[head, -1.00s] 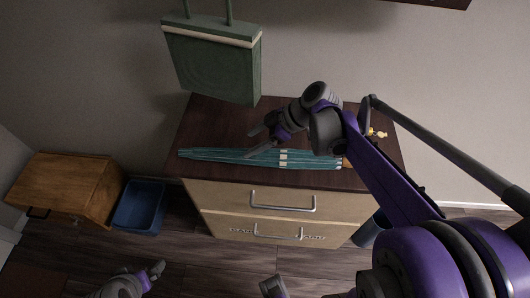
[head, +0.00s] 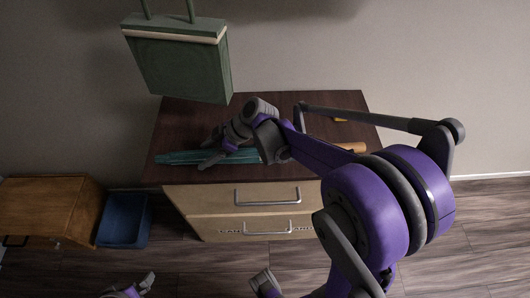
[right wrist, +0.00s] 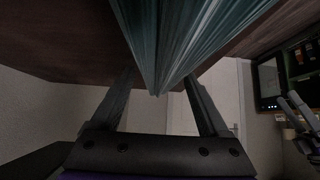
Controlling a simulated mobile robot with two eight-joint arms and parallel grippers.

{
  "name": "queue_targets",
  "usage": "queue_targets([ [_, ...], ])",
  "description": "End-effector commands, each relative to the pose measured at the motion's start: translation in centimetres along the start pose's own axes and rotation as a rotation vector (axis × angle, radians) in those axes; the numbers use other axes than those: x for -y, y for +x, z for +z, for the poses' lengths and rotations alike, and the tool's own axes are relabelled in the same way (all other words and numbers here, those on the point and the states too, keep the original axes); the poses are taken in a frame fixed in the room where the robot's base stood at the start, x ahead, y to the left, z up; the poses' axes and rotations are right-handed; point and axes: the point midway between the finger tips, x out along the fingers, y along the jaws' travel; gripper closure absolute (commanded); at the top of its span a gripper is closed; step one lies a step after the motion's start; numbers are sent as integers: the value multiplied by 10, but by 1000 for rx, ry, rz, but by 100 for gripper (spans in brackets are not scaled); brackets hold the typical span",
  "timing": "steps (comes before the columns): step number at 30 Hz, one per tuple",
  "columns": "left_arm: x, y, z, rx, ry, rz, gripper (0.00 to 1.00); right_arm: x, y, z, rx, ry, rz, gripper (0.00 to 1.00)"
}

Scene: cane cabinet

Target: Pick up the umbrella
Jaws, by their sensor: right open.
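The closed teal umbrella (head: 182,157) lies lengthwise on the dark top of the cabinet in the head view. Its tan handle (head: 353,147) points right, and my right arm hides part of its middle. My right gripper (head: 207,152) is open and low over the umbrella, left of its middle. In the right wrist view the pleated umbrella (right wrist: 175,40) runs between the open fingers of the right gripper (right wrist: 160,80). Whether they touch it, I cannot tell. My left gripper (head: 142,284) is partly cut off at the bottom edge, its opening unclear.
The cabinet (head: 260,195) has drawers with metal handles. A small yellow item (head: 340,120) lies at the back right. A blue bin (head: 124,222) and a wooden cabinet (head: 45,208) stand left.

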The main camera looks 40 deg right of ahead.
Motion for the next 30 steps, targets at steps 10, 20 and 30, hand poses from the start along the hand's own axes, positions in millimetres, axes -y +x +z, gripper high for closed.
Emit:
queue_targets([
  [10,0,0,0,0,0,0,0,0,5,0,0,1,1,38],
  [20,0,0,0,0,0,0,0,0,5,0,0,1,1,97],
  [30,0,0,0,0,0,0,0,0,5,0,1,0,1,100],
])
